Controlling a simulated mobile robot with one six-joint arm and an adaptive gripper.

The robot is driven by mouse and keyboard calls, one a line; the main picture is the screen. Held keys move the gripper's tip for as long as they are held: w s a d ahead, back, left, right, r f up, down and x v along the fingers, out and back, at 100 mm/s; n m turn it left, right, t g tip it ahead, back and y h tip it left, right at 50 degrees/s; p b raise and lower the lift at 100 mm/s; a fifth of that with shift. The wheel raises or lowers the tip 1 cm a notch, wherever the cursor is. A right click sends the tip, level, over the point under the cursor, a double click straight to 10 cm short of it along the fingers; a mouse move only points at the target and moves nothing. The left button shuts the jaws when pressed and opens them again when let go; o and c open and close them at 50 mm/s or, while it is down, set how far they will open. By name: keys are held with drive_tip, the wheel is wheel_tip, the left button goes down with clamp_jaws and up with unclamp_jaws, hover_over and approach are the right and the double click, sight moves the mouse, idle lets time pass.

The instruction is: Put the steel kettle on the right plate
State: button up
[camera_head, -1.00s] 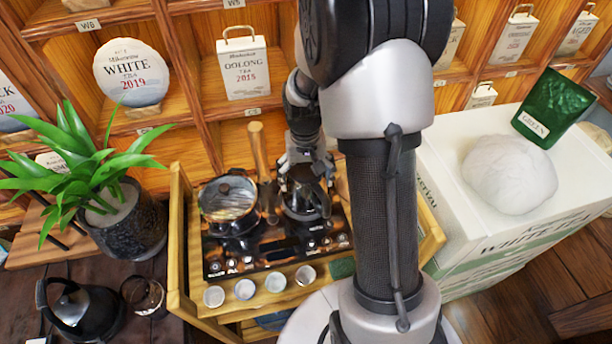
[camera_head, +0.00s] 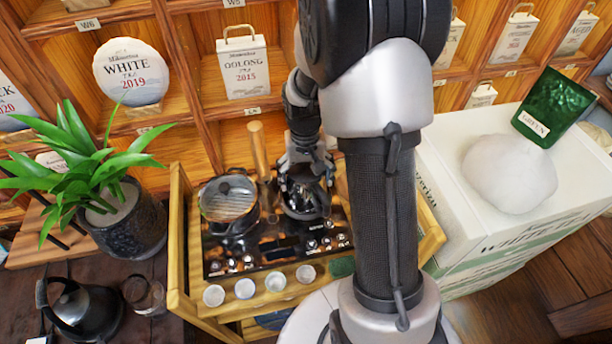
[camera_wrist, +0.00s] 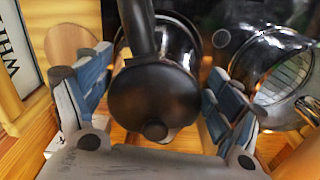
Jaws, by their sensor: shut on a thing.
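The steel kettle (camera_head: 304,207), shiny with dark parts, is at the right side of the black two-plate cooktop (camera_head: 270,262). The right plate is hidden beneath it, and I cannot tell whether the kettle touches it. My gripper (camera_head: 305,168) comes down from above and is shut on the kettle. In the wrist view the kettle's black handle part (camera_wrist: 155,95) lies between my two blue-grey fingers, with its steel body (camera_wrist: 178,42) behind. My fingers largely cover the kettle in the head view.
A steel pot with a glass lid (camera_head: 228,198) stands on the left plate, close to the kettle; its lid (camera_wrist: 285,75) shows in the wrist view. The cooktop is on a wooden cart (camera_head: 178,250) with several white cups in front. A black kettle (camera_head: 82,308) and plant (camera_head: 85,165) are left.

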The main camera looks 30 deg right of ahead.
drive_tip(key=shift+f+b, duration=0.35)
drive_tip(key=shift+f, duration=0.15)
drive_tip(key=o, duration=1.7)
drive_tip(key=shift+o, duration=0.5)
wheel_tip(320, 180, up, 11)
drive_tip(key=p, duration=0.8)
drive_tip(key=shift+a+p, duration=0.1)
drive_tip(key=shift+p, duration=0.25)
